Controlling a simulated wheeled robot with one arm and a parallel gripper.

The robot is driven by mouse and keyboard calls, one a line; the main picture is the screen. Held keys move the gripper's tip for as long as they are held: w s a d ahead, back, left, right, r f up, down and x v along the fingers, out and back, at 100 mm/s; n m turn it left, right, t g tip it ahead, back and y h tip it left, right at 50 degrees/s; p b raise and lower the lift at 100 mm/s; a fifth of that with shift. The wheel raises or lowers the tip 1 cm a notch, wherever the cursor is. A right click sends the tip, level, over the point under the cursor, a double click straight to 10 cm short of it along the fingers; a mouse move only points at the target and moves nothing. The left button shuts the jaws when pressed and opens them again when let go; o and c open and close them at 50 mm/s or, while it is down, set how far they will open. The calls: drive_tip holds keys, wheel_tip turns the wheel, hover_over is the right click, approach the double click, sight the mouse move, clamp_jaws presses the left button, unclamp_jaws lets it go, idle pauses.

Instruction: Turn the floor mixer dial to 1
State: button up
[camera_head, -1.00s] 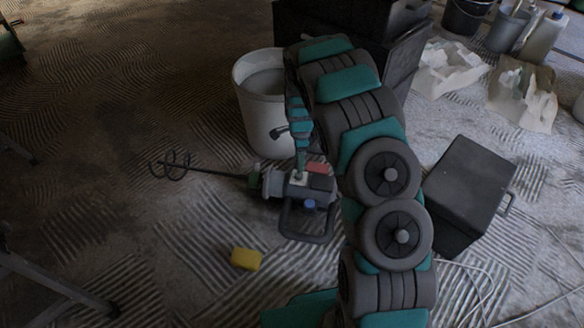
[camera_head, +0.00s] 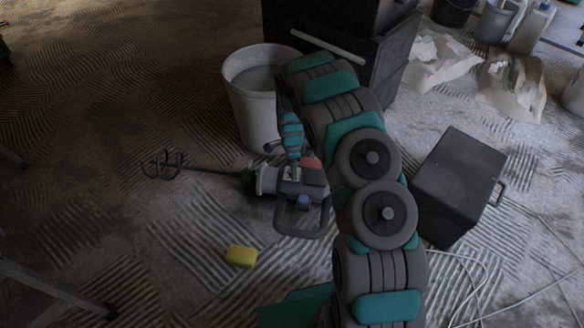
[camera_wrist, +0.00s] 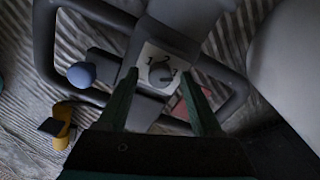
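The floor mixer (camera_head: 265,181) lies on the floor, with its spiral paddle to the left and its dark handle frame (camera_head: 302,236) towards me. In the wrist view, its round grey dial (camera_wrist: 160,74) sits on a pale plate with small numerals. I cannot read for certain which numeral the dial points to. My gripper (camera_wrist: 160,78) is open, its two teal fingers apart on either side of the dial in the picture. Contact cannot be told. In the head view, my gripper (camera_head: 292,174) is low over the mixer body and hides the dial.
A pale bucket (camera_head: 250,105) stands just behind the mixer. A black box (camera_head: 461,175) is to the right, with cables near it. A yellow block (camera_head: 241,256) lies in front. A blue knob (camera_wrist: 81,74) and a red part are close to the dial. The left floor is mostly clear.

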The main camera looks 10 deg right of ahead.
clamp_jaws()
idle(0.3)
drive_tip(key=shift+n, duration=0.3)
drive_tip(key=n+b, duration=0.1)
drive_tip(key=n, duration=1)
drive_tip(key=shift+n, duration=0.4)
drive_tip(key=n, duration=0.6)
drive_tip(key=shift+b, duration=0.35)
drive_tip(key=n, duration=0.5)
drive_tip(key=shift+n+b, duration=0.3)
drive_tip(key=shift+b, duration=0.05)
